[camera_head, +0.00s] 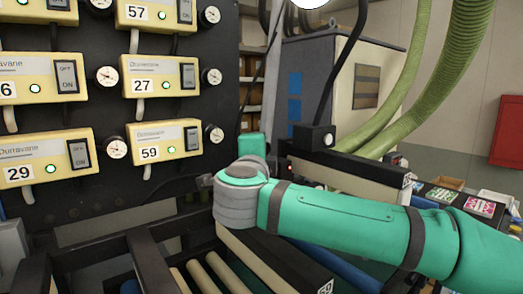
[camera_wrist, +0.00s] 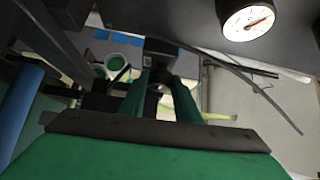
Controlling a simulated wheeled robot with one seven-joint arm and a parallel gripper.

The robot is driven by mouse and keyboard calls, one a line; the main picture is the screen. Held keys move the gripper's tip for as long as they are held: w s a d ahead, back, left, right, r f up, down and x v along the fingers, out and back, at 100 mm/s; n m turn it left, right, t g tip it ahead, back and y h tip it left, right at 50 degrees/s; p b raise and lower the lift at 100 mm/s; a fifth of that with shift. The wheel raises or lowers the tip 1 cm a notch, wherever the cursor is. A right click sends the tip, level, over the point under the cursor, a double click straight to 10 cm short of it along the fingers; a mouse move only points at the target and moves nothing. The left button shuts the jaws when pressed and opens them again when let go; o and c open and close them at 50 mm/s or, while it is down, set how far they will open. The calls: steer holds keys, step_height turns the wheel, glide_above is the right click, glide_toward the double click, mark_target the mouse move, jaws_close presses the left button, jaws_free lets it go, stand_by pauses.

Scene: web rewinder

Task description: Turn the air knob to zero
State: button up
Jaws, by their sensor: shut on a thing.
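In the wrist view my gripper (camera_wrist: 161,84) has its two green fingers on either side of a small round grey-black part, which I take to be the air knob (camera_wrist: 160,88). The fingers are shut on it. A black block (camera_wrist: 160,50) lies just beyond the fingertips. The knob's markings and setting cannot be read. In the head view my green arm reaches in from the right, and its wrist hides the fingertips and the knob.
A white dial gauge (camera_wrist: 248,20) is close by in the wrist view. The dark panel holds several yellow boxes, such as the one marked 59 (camera_head: 165,142), with gauges beside them. Rollers (camera_head: 205,275) lie below. Green hoses (camera_head: 440,70) hang at right.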

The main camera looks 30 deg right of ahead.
steer(key=shift+a+f+n+t, duration=0.1)
steer(key=shift+f+n+t, duration=0.05)
steer(key=shift+n+t, duration=0.15)
stand_by(0.4)
steer(key=o, duration=1)
steer(key=shift+o, duration=0.2)
steer(key=shift+s, duration=0.1)
steer(key=v, duration=1)
steer(key=shift+s+a, duration=0.2)
steer(key=shift+a, duration=0.05)
